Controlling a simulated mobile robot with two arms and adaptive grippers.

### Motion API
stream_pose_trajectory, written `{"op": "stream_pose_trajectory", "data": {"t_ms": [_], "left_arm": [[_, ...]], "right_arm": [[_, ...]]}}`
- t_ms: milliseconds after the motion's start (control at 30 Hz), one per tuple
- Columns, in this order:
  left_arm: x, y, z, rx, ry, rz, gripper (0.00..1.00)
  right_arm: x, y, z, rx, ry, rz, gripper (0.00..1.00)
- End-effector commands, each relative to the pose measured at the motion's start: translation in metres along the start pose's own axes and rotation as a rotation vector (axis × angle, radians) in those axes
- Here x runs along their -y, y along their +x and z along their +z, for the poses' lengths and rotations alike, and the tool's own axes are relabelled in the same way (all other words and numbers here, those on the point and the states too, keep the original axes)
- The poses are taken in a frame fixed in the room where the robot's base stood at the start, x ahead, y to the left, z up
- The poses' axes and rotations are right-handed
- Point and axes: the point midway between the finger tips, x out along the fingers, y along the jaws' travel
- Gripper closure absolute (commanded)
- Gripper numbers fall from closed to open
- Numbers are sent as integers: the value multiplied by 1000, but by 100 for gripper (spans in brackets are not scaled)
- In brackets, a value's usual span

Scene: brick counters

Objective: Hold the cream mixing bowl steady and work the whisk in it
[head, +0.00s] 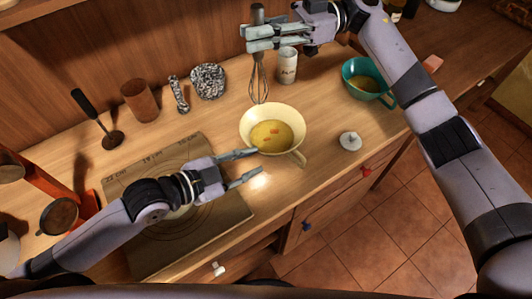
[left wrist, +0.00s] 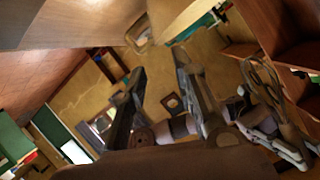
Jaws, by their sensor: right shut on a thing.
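The cream mixing bowl (head: 247,124) stands upright on the wooden counter with yellow liquid and a few orange-red bits in it.
A teal bowl (head: 385,98) stands at the right and a small white lidlike thing (head: 349,141) right of the cream bowl. A white can (head: 287,66) stands behind. The counter's front edge is close.

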Motion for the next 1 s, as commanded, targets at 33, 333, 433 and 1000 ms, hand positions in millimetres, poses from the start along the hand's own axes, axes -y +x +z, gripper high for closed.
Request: {"op": "stream_pose_trajectory", "data": {"t_ms": [33,333,433,1000], "left_arm": [[0,9,-1,-4,-4,-2,74],[0,67,-1,-3,-5,-1,74],[0,82,-2,-3,-3,-1,74],[-1,105,-1,-1,-2,1,74]], "right_arm": [[0,0,0,0,0,0,100],[0,0,0,0,0,0,100],[0,0,0,0,0,0,100],[0,0,0,0,0,0,100]]}}
